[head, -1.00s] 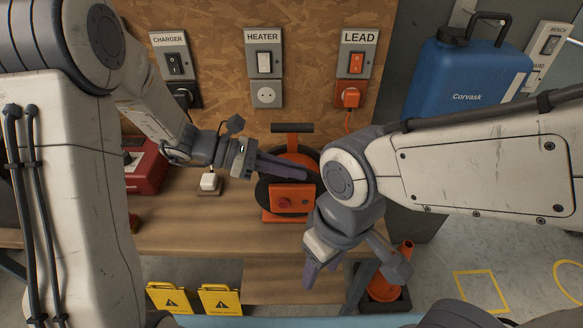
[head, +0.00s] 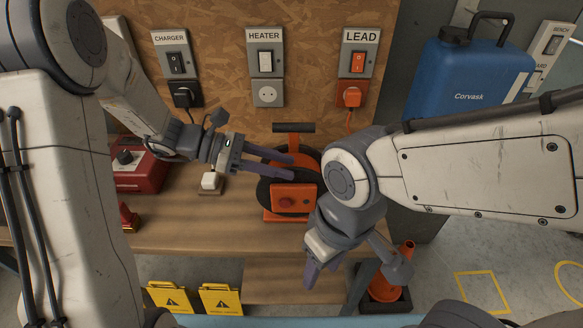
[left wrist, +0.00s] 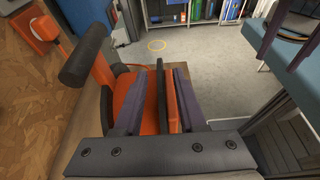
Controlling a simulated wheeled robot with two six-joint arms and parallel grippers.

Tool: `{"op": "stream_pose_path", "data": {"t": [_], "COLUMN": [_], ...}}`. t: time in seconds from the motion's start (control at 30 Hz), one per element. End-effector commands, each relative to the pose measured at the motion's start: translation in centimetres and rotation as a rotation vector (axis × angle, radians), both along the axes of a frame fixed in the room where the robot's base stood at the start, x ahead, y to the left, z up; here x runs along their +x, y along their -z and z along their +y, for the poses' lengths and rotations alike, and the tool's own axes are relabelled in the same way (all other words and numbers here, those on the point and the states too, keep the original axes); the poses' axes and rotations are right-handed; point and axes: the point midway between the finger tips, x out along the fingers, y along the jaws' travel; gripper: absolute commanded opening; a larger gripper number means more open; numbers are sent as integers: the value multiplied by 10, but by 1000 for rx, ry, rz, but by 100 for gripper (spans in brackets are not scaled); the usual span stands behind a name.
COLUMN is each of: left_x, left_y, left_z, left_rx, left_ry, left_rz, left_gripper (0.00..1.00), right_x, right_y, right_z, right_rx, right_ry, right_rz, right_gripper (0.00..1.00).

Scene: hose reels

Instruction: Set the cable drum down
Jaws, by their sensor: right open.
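The cable drum (head: 291,194), orange and black with a black-gripped handle on top, stands upright on the wooden bench (head: 190,236) below the LEAD socket. My left gripper (head: 291,167) is at the drum's upper part, its two purple fingers spread apart. In the left wrist view, the fingers (left wrist: 158,100) lie on either side of the drum's black disc (left wrist: 160,88) and orange parts, with gaps visible; whether they touch cannot be told. My right gripper (head: 322,270) is open and empty, low in front of the bench. My right arm hides the drum's right edge.
An orange plug (head: 350,97) is in the LEAD socket, its cord running down. A blue canister (head: 468,75) is at right. Yellow signs (head: 220,299) and an orange cone (head: 387,285) are below.

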Motion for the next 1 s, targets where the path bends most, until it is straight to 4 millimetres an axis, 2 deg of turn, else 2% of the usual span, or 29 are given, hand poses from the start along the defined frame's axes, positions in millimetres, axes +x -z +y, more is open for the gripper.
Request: {"op": "stream_pose_path", "data": {"t": [0.1, 0.33, 0.5, 0.67, 0.77, 0.83, 0.9, 1.0], "left_x": [2, 1, 0, -3, -21, -47, -82, -134], "left_y": [-9, -24, -29, -31, -27, -20, -10, 6], "left_z": [27, 68, 83, 82, 63, 42, 22, 8], "left_rx": [1, 2, 2, 10, 73, 160, 268, 420], "left_ry": [-7, -4, -1, 15, 112, 250, 446, 773], "left_rz": [-4, -3, 0, -5, -48, -115, -224, -442], "left_gripper": [40, 40, 40, 40, 40, 40, 40, 40], "right_x": [0, 0, 0, 0, 0, 0, 0, 0], "right_y": [3, 6, 7, 7, 7, 7, 7, 7], "right_z": [0, 0, 0, 0, 0, 0, 0, 0], "right_rx": [0, 0, 0, 0, 0, 0, 0, 0], "right_ry": [0, 0, 0, 0, 0, 0, 0, 0], "right_rz": [0, 0, 0, 0, 0, 0, 0, 0], "right_gripper": [50, 50, 50, 50, 50, 50, 50, 50]}}
